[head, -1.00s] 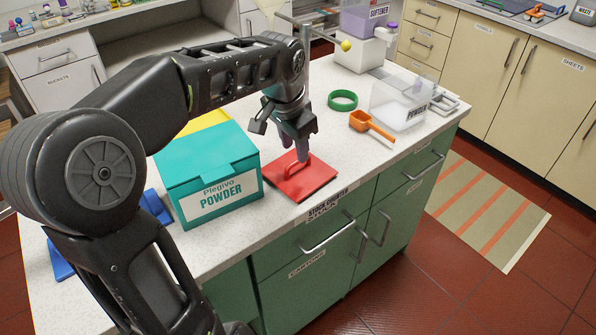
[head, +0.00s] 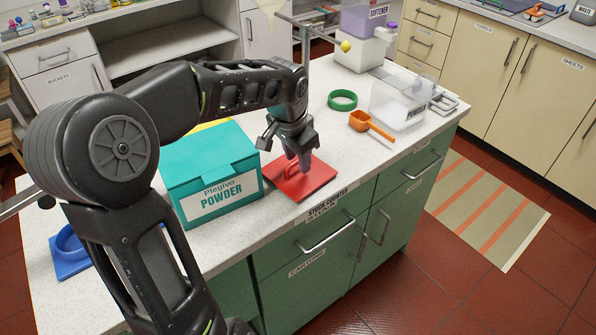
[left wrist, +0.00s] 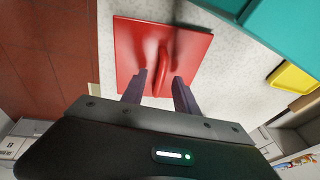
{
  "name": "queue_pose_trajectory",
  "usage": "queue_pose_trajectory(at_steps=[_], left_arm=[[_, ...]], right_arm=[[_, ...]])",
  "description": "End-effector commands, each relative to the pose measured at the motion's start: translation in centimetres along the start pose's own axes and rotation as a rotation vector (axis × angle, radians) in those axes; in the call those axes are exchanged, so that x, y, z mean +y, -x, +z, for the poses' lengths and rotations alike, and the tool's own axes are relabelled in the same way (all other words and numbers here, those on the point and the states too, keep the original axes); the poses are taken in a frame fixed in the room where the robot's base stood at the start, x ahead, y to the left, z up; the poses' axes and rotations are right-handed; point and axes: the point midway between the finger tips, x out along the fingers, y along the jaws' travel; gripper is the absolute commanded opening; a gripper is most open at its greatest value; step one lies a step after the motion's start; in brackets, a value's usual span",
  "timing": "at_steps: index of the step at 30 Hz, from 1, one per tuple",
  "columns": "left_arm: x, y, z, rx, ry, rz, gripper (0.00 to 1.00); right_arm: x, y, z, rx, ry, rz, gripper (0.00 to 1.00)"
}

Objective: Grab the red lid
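The red lid (head: 312,186) lies flat on the white counter near its front edge, to the right of the teal powder box. It is a square plate with a raised loop handle, which shows in the left wrist view (left wrist: 164,72). My left gripper (head: 300,166) points down over the lid. In the left wrist view its two fingers (left wrist: 158,86) are apart, one on each side of the handle, with gaps between. Whether the fingertips touch the plate I cannot tell. My right gripper is in neither view.
The teal powder box (head: 215,175) stands close left of the lid. A blue lid (head: 70,250) lies at the left. An orange scoop (head: 370,125), a green ring (head: 342,100) and a clear container (head: 397,108) stand behind. The counter right of the red lid is clear.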

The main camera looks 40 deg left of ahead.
Motion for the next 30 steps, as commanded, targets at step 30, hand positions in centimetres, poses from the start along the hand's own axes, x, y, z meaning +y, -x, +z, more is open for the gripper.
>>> queue_pose_trajectory(at_steps=[30], left_arm=[[0.0,0.01,0.01,0.0,0.0,0.0,0.0]], right_arm=[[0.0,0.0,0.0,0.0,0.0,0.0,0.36]])
